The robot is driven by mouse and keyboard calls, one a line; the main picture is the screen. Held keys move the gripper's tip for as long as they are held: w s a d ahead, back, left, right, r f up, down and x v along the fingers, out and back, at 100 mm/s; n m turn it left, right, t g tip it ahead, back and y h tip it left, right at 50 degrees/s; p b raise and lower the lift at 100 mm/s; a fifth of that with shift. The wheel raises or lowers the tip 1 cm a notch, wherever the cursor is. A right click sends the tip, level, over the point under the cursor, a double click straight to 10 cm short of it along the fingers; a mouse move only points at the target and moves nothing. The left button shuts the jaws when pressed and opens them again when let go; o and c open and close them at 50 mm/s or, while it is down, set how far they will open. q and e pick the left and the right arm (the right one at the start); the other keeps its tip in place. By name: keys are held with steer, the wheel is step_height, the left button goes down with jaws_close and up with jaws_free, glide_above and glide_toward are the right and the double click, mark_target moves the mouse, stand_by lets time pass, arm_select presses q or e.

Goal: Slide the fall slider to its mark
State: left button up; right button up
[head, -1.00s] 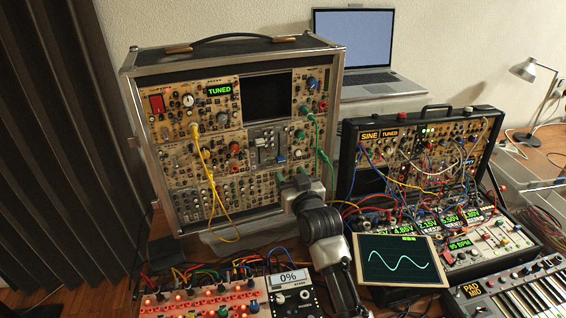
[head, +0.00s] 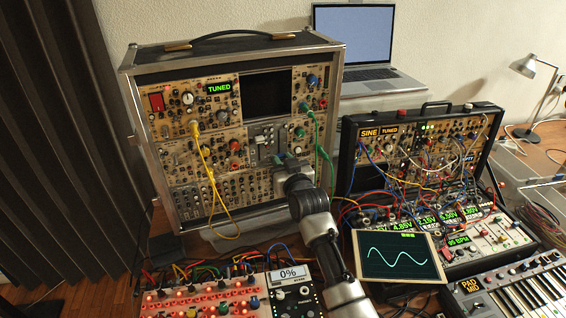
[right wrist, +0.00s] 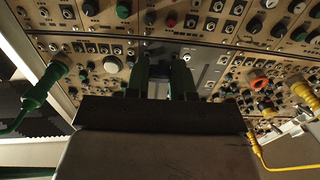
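The grey slider panel (head: 262,138) is in the upright wooden-faced synth case (head: 215,165) in the head view. It also shows behind my fingers in the right wrist view (right wrist: 203,66). My right gripper (head: 284,161) is at the panel's lower part. In the right wrist view its two green-tipped fingers (right wrist: 161,75) point at the panel with a gap between them. The fall slider's cap and mark are hidden or too small to tell; I cannot tell whether a cap lies between the fingers. My left gripper is not in view.
A green cable (head: 317,135) hangs just right of the panel, and a yellow cable (head: 207,175) hangs to its left. A small display reading 0% (head: 288,274) sits below. A tablet with a sine trace (head: 400,256) and a second synth case (head: 345,165) stand right.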

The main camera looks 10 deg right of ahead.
mark_target(279, 134)
jaws_close()
step_height(279, 134, up, 7)
steer(key=p, duration=0.5)
steer(key=shift+p, duration=0.3)
steer(key=o, duration=0.7)
jaws_free()
steer(key=shift+c, duration=0.2)
steer(key=shift+f, duration=0.1)
